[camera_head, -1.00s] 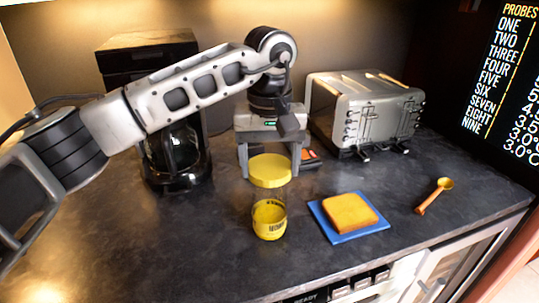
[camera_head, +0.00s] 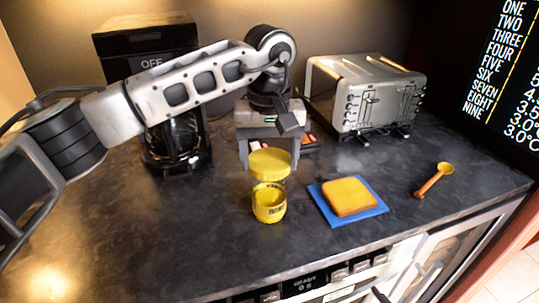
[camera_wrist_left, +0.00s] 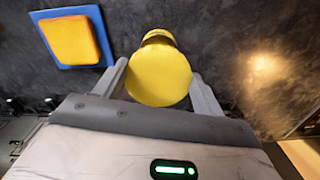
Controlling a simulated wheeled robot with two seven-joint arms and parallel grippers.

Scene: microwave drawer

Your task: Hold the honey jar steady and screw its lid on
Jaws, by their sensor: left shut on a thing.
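The honey jar (camera_head: 269,207) stands upright on the dark counter, clear above with yellow low down. The round yellow lid (camera_head: 270,165) is directly over the jar's top, close to it; I cannot tell whether they touch. My left gripper (camera_head: 270,160) is shut on the lid, one finger on each side, coming from behind. In the left wrist view the lid (camera_wrist_left: 160,77) sits between the fingers and hides most of the jar (camera_wrist_left: 158,36). My right gripper is not in view, and nothing is seen holding the jar.
A bread slice (camera_head: 350,196) lies on a blue board (camera_head: 372,209) right of the jar. A toaster (camera_head: 365,92) and a coffee maker (camera_head: 150,65) stand at the back. The counter left of the jar is clear.

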